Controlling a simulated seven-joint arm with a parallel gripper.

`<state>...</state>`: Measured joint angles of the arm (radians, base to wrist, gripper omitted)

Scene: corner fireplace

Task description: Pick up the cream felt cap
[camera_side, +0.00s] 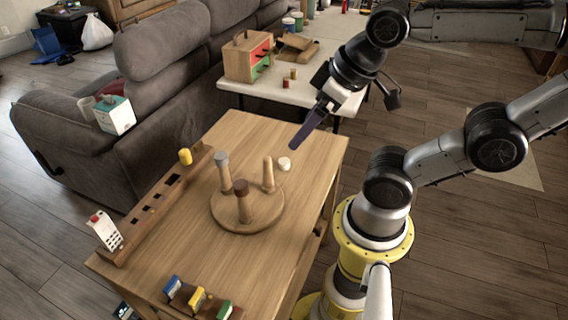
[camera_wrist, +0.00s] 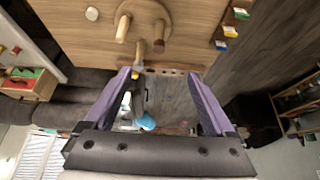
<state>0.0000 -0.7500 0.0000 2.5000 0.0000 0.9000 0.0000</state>
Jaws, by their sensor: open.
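The cream felt cap (camera_side: 284,163) is a small pale disc lying on the wooden table (camera_side: 290,210), just right of the round stand. It also shows near the top left of the wrist view (camera_wrist: 92,13). The round wooden stand (camera_side: 250,222) carries three pegs: one grey-topped (camera_side: 222,170), one dark-red-topped (camera_side: 242,200) and one plain (camera_side: 268,172). My gripper (camera_side: 297,145) has purple fingers and hangs above the table's far right corner, apart from the cap. In the wrist view its fingers (camera_wrist: 159,75) are spread with nothing held between them.
A slotted wooden rack (camera_side: 160,205) with a yellow piece runs along the table's left edge. Several small coloured blocks (camera_side: 197,299) stand at the front. A white table (camera_side: 300,92) with a wooden drawer box (camera_side: 240,60) and a grey sofa (camera_side: 165,75) are behind.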

